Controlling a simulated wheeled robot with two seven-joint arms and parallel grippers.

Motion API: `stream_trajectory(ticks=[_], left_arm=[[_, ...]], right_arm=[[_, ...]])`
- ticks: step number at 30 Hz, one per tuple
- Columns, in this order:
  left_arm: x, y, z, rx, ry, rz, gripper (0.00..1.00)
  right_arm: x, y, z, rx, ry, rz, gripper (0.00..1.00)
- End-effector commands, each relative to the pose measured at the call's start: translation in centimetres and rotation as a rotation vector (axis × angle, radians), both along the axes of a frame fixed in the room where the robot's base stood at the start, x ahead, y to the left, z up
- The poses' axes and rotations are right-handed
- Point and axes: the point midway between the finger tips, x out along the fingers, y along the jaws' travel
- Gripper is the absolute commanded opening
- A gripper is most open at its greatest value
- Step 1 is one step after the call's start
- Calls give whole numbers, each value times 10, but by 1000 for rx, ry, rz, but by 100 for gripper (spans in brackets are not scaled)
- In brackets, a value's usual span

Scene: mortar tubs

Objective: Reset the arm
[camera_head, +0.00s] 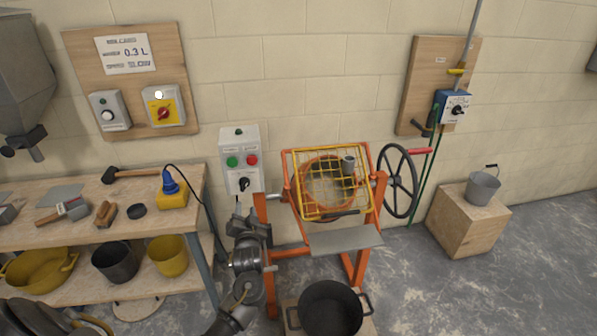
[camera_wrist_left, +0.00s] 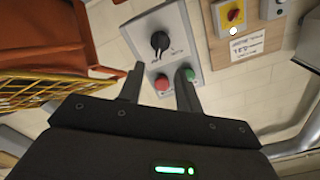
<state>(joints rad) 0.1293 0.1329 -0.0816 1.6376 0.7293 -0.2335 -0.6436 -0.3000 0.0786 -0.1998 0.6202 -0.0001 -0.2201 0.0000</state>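My left arm reaches up in front of the workbench's right end. Its gripper (camera_head: 240,207) is just below the grey control box (camera_head: 239,150) with a green button, a red button and a black knob. In the left wrist view the two fingers (camera_wrist_left: 160,88) are apart with nothing between them. The control box (camera_wrist_left: 175,28) lies beyond the fingertips, its red button (camera_wrist_left: 161,83) seen between them and its green button (camera_wrist_left: 190,75) by one finger. I cannot tell whether a finger touches the box. My right gripper is not in view.
The orange mixer (camera_head: 262,215) with a yellow grid guard (camera_head: 320,212) stands just right of my left gripper. A black pot (camera_head: 330,308) is below it. The workbench (camera_head: 90,228) with tools is to the left. A bucket (camera_head: 482,188) stands on a wooden block (camera_head: 462,228) at right.

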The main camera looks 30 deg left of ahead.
Motion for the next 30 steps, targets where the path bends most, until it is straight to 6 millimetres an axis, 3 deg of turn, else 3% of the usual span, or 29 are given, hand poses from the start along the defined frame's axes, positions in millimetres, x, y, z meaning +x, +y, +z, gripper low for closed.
stream_trajectory(ticks=[6, 8, 11, 14, 16, 20, 23, 27, 30], left_arm=[[1, 0, 0, -33, -26, -3, 35], [7, -8, -11, -81, -38, -38, 35], [18, -26, -63, -156, 28, -113, 35], [10, -48, -139, -238, 142, -179, 35], [-6, -63, -194, -294, 230, -216, 35], [-50, -88, -288, -396, 394, -259, 35], [-97, -106, -354, -470, 519, -278, 35], [-176, -128, -435, -569, 697, -287, 35], [-241, -142, -483, -634, 823, -284, 35]], right_arm=[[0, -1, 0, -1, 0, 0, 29], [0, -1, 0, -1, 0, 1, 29], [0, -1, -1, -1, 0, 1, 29], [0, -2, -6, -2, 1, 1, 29], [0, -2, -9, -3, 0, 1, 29], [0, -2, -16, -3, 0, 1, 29], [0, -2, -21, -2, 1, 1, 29], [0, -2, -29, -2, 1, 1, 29], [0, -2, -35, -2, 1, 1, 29]])
